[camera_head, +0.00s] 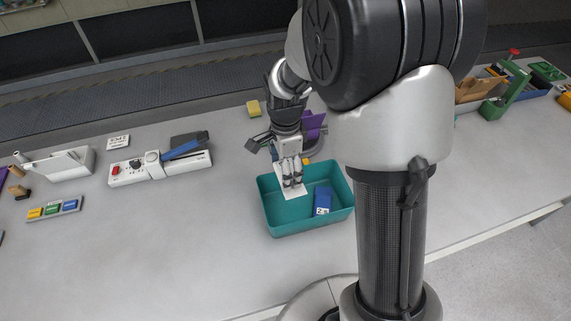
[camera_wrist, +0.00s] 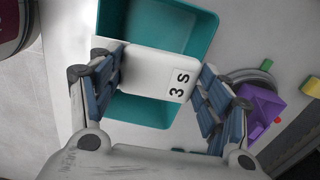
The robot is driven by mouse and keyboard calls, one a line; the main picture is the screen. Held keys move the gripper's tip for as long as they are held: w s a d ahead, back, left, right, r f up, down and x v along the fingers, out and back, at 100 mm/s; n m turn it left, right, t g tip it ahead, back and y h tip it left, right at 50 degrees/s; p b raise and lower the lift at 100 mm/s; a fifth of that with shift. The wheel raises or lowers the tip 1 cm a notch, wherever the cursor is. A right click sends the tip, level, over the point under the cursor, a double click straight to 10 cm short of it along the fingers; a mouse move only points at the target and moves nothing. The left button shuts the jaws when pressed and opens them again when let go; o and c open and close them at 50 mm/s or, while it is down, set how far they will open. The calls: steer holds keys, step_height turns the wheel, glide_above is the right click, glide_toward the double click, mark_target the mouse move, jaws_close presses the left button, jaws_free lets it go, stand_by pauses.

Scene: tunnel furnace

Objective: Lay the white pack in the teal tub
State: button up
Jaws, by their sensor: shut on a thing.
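The white pack (camera_wrist: 158,72), a flat slab with black characters at one end, is between the fingers of my gripper (camera_wrist: 160,66) in the wrist view. My gripper is shut on it. In the head view the pack (camera_head: 294,194) shows below my gripper (camera_head: 292,182), over the left part of the teal tub (camera_head: 292,228). I cannot tell how far it is above the tub's floor. The tub also shows behind the pack in the wrist view (camera_wrist: 140,111). A blue pack (camera_head: 322,201) with a white label lies in the tub's right part.
A white panel with a red knob (camera_head: 130,173) is on the left. Green and brown holders (camera_head: 497,98) stand at the right back.

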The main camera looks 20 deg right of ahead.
steer(key=shift+f+m+b, duration=0.3)
steer(key=shift+f, duration=0.05)
steer(key=shift+f+b, duration=5.2)
steer(key=shift+f, duration=2.15)
steer(key=shift+a+f, duration=0.2)
steer(key=shift+f+b, duration=0.3)
steer(key=shift+f, duration=0.1)
steer(key=o, duration=1.2)
steer(key=shift+c, duration=0.2)
steer(key=shift+o, duration=0.7)
